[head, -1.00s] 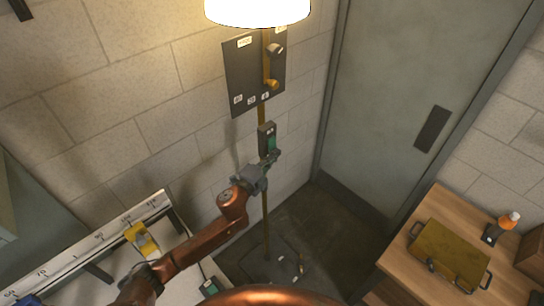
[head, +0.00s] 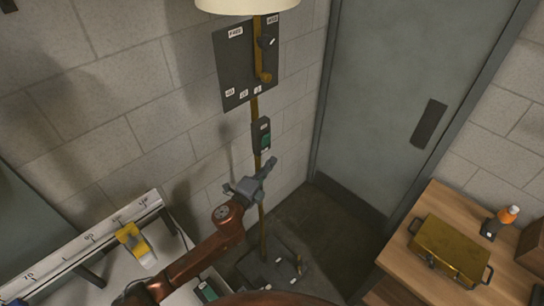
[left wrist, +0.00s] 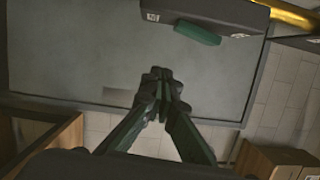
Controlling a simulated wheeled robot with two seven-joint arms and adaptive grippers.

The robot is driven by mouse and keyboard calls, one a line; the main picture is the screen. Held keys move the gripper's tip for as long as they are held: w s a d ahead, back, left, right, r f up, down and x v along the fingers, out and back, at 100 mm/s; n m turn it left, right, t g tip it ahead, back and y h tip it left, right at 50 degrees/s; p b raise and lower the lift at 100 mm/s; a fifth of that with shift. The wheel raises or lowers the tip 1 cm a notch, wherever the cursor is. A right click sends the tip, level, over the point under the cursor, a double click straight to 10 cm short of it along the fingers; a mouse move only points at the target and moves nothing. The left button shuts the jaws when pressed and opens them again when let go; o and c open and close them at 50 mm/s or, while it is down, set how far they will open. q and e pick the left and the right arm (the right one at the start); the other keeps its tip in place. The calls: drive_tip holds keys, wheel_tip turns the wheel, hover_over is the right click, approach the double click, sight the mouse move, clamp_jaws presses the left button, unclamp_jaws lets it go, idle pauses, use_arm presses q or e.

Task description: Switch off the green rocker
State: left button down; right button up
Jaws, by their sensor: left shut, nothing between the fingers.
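The green rocker (head: 266,141) sits on the front of a dark switch box (head: 261,126) on the brass lamp pole. In the left wrist view the rocker (left wrist: 198,32) shows at the top, on the underside edge of the dark box (left wrist: 215,12). My left gripper (head: 271,165) is shut and empty, a little below the box and apart from the rocker. In the left wrist view its fingertips (left wrist: 162,84) meet, below the rocker in the picture. The lamp shade (head: 247,5) above is unlit. My right gripper is not in view.
The pole stands on a dark base (head: 280,275). A wooden table (head: 440,205) with a brass box (head: 448,250) is at the right. A scale rail (head: 85,245) with a yellow slider lies at the left.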

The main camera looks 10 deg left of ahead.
use_arm(q)
drive_tip(key=b+v, duration=0.1)
drive_tip(key=v, duration=0.6)
drive_tip(key=shift+f, duration=0.2)
drive_tip(key=shift+s, duration=0.1)
